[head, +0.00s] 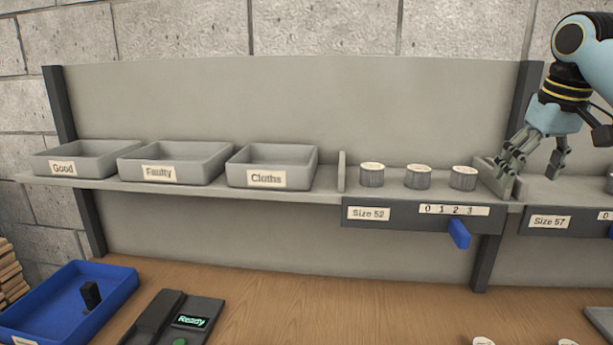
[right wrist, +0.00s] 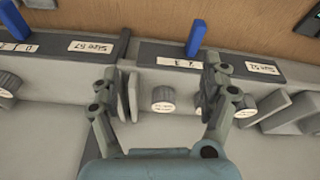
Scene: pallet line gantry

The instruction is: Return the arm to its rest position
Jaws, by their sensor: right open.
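My right gripper (head: 532,168) is open and empty at the upper right, at the divider between the Size 52 and Size 57 sections of the shelf. Its arm reaches in from the right edge. In the right wrist view my right gripper (right wrist: 170,92) shows both fingers spread, with a grey cylinder (right wrist: 163,99) visible between them. In the head view the nearest cylinder (head: 463,178) stands left of the fingers, apart from them. My left arm and gripper are not in view.
The shelf holds trays labelled Good (head: 85,158), Faulty (head: 175,162) and Cloths (head: 271,167). A blue lever (head: 459,234) sticks out below the Size 52 label (head: 368,214). A blue tray (head: 66,300) and a dark device reading Ready (head: 172,318) lie on the wooden table (head: 290,300).

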